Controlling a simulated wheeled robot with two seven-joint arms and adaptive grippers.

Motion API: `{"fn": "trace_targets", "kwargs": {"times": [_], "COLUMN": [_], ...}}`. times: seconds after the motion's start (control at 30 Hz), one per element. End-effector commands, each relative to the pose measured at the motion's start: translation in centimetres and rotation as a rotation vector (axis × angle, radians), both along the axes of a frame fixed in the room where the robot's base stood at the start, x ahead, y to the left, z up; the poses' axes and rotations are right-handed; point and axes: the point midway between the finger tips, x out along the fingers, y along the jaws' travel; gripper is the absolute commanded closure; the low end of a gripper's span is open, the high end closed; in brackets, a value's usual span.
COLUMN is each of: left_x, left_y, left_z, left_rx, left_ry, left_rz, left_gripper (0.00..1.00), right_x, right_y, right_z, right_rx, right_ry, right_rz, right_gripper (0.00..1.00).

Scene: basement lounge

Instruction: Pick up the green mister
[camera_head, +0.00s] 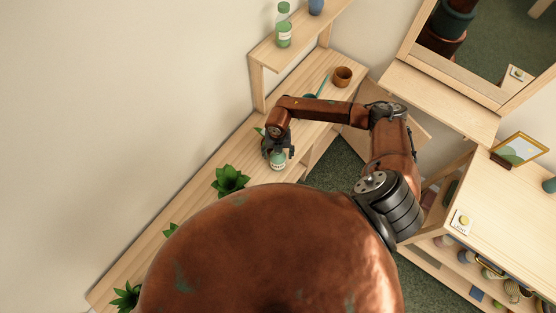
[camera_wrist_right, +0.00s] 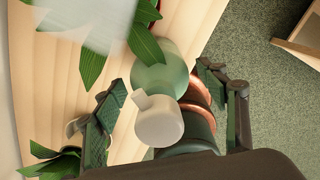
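The green mister (camera_head: 277,162) stands on the long wooden shelf, a small green bottle with a pale label. In the right wrist view, its translucent green body (camera_wrist_right: 160,72) and white spray head (camera_wrist_right: 158,122) show from above. My right gripper (camera_head: 276,148) is over it in the head view. In the right wrist view, the fingers of my right gripper (camera_wrist_right: 168,100) are spread on either side of the mister, with a visible gap on the left. Part of the bottle is hidden by the gripper in the head view. My left gripper is not in view.
Several leafy plants, one here (camera_head: 230,180), line the shelf (camera_head: 205,172). A brown cup (camera_head: 342,76) stands farther along it. Another green bottle (camera_head: 284,28) is on the raised shelf. A wooden unit (camera_head: 520,200) with a picture frame (camera_head: 519,149) is at right. Green carpet lies between.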

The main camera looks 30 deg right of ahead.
Motion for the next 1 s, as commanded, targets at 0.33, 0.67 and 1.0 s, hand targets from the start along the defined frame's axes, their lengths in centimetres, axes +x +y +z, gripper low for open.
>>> {"fn": "trace_targets", "kwargs": {"times": [0.33, 0.67, 1.0], "left_x": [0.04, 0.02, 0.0], "left_y": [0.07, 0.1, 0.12], "left_z": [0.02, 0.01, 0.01], "left_rx": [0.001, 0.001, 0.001], "left_ry": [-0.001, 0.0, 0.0], "left_rz": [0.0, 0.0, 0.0], "left_gripper": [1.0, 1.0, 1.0], "right_x": [0.01, 0.0, -0.01], "right_y": [0.04, 0.02, 0.02], "right_z": [0.03, 0.03, 0.03], "right_rx": [0.0, 0.0, 0.0], "right_ry": [0.0, 0.001, 0.001], "right_rz": [0.0, 0.0, 0.0], "right_gripper": [0.6, 0.82, 1.0]}}
